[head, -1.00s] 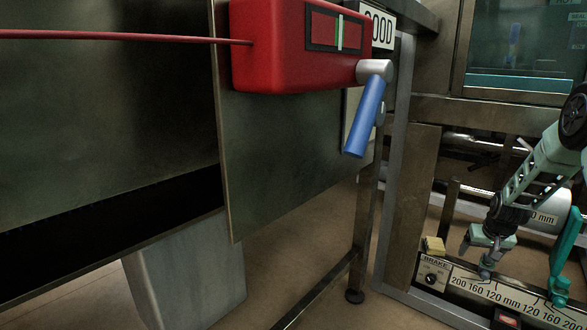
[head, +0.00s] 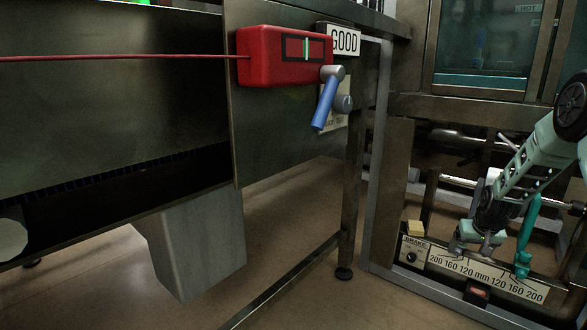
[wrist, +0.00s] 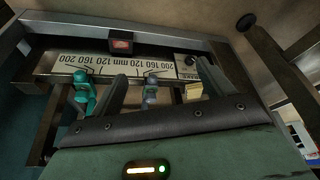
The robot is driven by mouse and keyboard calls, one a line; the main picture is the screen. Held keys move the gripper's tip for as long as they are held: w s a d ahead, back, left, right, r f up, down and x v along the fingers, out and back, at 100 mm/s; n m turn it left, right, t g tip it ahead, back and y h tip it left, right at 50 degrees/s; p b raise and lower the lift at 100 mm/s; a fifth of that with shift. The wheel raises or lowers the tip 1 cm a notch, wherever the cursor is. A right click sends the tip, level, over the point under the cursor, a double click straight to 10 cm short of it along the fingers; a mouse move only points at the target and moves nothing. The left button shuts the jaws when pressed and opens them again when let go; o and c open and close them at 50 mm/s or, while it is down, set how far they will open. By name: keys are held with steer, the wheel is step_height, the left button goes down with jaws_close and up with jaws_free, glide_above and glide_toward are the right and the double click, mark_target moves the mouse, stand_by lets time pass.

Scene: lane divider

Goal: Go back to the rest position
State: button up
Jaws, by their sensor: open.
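My gripper (head: 477,246) is at the lower right of the head view, just above and behind the scale strip (head: 485,278) marked 200 to 120 mm on both sides. In the wrist view, upside down, its two dark fingers (wrist: 165,85) stand wide apart and empty. A grey divider foot (wrist: 150,90) shows between the fingers, apart from them as far as I can tell. A teal divider post (head: 524,250) stands to the right of my gripper; in the wrist view it (wrist: 84,97) lies just outside the left finger. The grey foot is mostly hidden in the head view.
A yellow block (head: 414,228) sits on the BRAKE panel (head: 413,254), left of the scale. A red box (head: 285,62) with a blue-handled lever (head: 325,103) is at upper centre. A metal frame post (head: 390,200) stands left of my arm. Open floor lies at lower centre.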

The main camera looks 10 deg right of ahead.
steer(key=a+r+n+y+p, duration=0.15)
steer(key=a+r, duration=0.35)
steer(key=a, duration=0.6)
steer(key=a+r+n+y+p, duration=0.15)
steer(key=a+r, duration=0.35)
steer(key=a, duration=0.5)
steer(key=s+a+r+n+g+p, duration=0.15)
steer(key=s+a+r, duration=0.25)
steer(key=a, duration=0.4)
steer(key=s+a+r+n+p, duration=0.1)
steer(key=s+a+r+n, duration=0.2)
steer(key=a, duration=0.4)
steer(key=s+a+r+n+g+p, duration=0.1)
steer(key=s+a+r+n, duration=0.2)
steer(key=s, duration=0.6)
steer(key=s+a+r+g+p, duration=0.1)
steer(key=s+a+r+p, duration=0.3)
steer(key=s, duration=0.6)
steer(key=s+a+r+n+g+b, duration=0.1)
steer(key=s+a+r+n, duration=0.1)
steer(key=s+a, duration=0.55)
step_height(320, 180, up, 38)
steer(key=s+d+p, duration=0.2)
steer(key=p, duration=3.6)
steer(key=shift+s+f+h, duration=0.15)
steer(key=shift+s+h, duration=0.2)
steer(key=shift+h, duration=0.05)
